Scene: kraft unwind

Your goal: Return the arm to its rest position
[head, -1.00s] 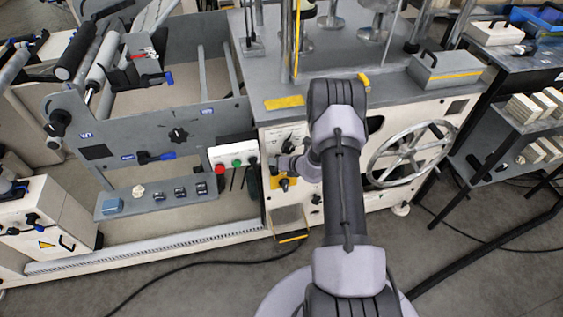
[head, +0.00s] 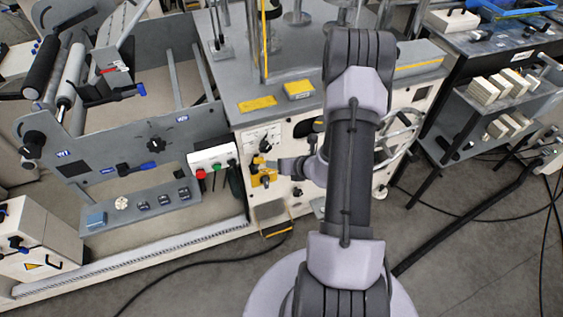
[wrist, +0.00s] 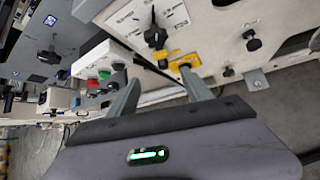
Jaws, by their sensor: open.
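My gripper shows in the wrist view (wrist: 160,92), its two grey fingers spread apart with nothing held between them. In the head view my gripper (head: 283,166) is small, partly hidden by my own arm, and points left at the machine's cream front panel (head: 262,139). My arm is raised and bent, its forearm standing in front of the machine. A yellow fitting (head: 263,180) on the panel lies just beyond the gripper; it also shows past the fingertips in the wrist view (wrist: 185,63). I cannot judge the exact gap.
A box with red and green buttons (head: 212,157) is left of the gripper. A spoked handwheel (head: 398,140) sits partly behind my arm. A shelf rack (head: 470,120) stands at right. Dark cables cross the floor. Open grey floor (head: 470,255) lies at lower right.

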